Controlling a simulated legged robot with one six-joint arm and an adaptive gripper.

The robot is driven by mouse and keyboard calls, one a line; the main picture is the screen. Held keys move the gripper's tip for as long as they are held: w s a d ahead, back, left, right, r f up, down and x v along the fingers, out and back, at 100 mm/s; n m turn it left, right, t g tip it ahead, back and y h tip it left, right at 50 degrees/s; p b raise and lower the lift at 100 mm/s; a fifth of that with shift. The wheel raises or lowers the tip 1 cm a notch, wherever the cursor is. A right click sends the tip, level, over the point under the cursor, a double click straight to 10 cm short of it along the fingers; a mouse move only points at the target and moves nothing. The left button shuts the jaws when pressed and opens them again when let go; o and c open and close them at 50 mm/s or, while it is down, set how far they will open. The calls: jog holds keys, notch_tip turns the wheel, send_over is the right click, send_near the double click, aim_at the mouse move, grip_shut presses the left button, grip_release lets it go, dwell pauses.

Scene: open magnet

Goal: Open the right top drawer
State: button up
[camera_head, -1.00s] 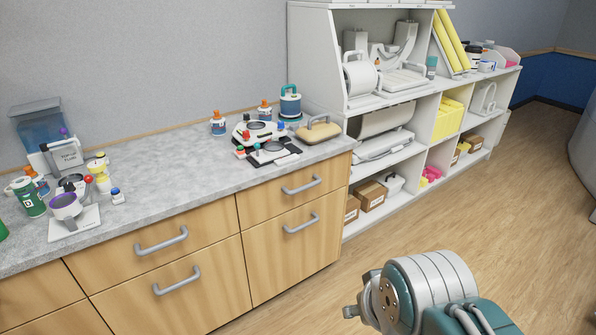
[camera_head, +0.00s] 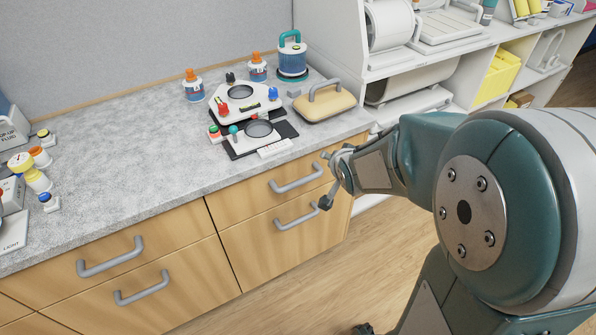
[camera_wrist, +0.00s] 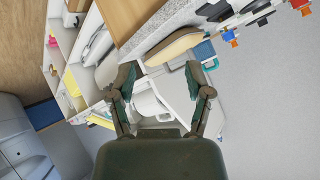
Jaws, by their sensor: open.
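The right top drawer (camera_head: 236,200) is a light wood front under the grey counter, and it is closed. Its grey bar handle (camera_head: 297,178) is in plain view in the head view. My gripper (camera_head: 329,179) is at the right end of this handle, in front of the cabinet, with its fingers spread and nothing between them. I cannot tell whether it touches the handle. In the wrist view my gripper (camera_wrist: 161,72) is also open and empty. There the wood cabinet (camera_wrist: 125,18) shows at the top, turned on its side, and I cannot make out the handle.
A lower drawer handle (camera_head: 298,216) sits just below. Left drawers have their own handles (camera_head: 112,257). The counter (camera_head: 120,150) holds bottles, a device with knobs (camera_head: 243,101) and a tan pad (camera_head: 322,103). White shelves (camera_head: 440,72) stand to the right. The floor in front is clear.

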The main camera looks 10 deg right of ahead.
jog(key=w+a+f+m+t+y, duration=0.1)
jog(key=w+f+m+t+y, duration=0.3)
jog(key=f, duration=0.6)
jog(key=m+y, duration=0.1)
jog(key=m, duration=0.3)
send_near(300, 183)
jog(key=f, duration=0.1)
jog(key=shift+t, duration=0.3)
jog(key=x, duration=1.1)
jog(key=shift+d+f, duration=0.1)
jog(key=shift+d, duration=0.05)
jog(key=shift+s, duration=0.1)
grip_shut()
